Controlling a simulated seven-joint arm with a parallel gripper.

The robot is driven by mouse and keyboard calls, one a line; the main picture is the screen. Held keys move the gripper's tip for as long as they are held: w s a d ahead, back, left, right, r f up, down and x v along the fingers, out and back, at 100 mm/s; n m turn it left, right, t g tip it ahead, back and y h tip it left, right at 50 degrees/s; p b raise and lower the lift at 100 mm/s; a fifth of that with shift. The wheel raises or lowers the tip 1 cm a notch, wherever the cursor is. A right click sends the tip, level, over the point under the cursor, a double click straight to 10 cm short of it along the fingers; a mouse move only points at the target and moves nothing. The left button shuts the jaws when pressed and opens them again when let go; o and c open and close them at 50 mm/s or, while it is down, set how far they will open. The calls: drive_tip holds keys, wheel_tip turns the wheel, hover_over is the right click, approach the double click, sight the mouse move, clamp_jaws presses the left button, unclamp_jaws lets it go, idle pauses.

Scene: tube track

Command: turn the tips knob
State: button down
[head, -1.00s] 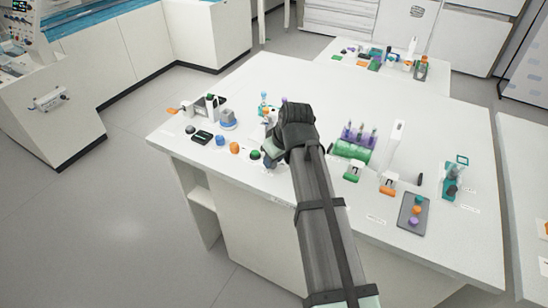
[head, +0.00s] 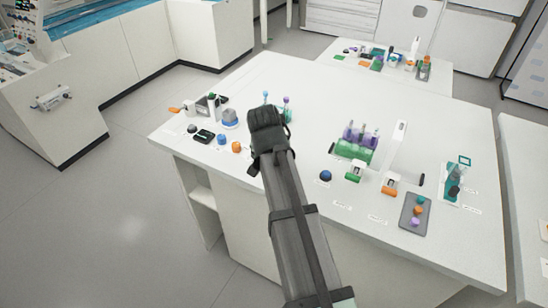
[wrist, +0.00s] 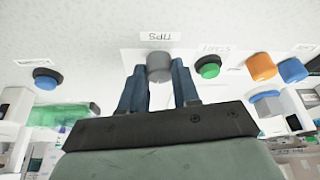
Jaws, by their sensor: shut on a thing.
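The grey knob (wrist: 159,64) is in the upper middle of the wrist view, in front of a label (wrist: 160,36) that appears upside down and seems to read TIPS. My gripper (wrist: 159,72) has one blue finger on each side of the knob and is shut on it. In the head view, my arm and gripper (head: 254,168) are over the front part of the white table and hide the knob. How far the knob is turned cannot be told.
A green knob (wrist: 208,67) stands close beside my fingers. A dark blue knob (wrist: 46,77) is on the other side; it also shows in the head view (head: 325,176). Orange (wrist: 261,66) and blue (wrist: 292,69) knobs stand farther along. A green tube rack (head: 354,150) stands right of my arm.

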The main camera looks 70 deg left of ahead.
drive_tip(key=m+h, duration=0.1)
drive_tip(key=m, duration=0.1)
drive_tip(key=m+t, duration=0.1)
drive_tip(key=m, duration=0.2)
drive_tip(key=shift+s+a+m+h, duration=0.15)
drive_tip(key=shift+m+h, duration=0.15)
drive_tip(key=shift+h, duration=0.1)
drive_tip(key=shift+t, duration=0.3)
drive_tip(key=c, duration=0.8)
unclamp_jaws()
drive_tip(key=shift+r, duration=0.1)
drive_tip(key=v, duration=1.3)
drive_tip(key=shift+s+r, duration=0.1)
drive_tip(key=shift+r, duration=0.2)
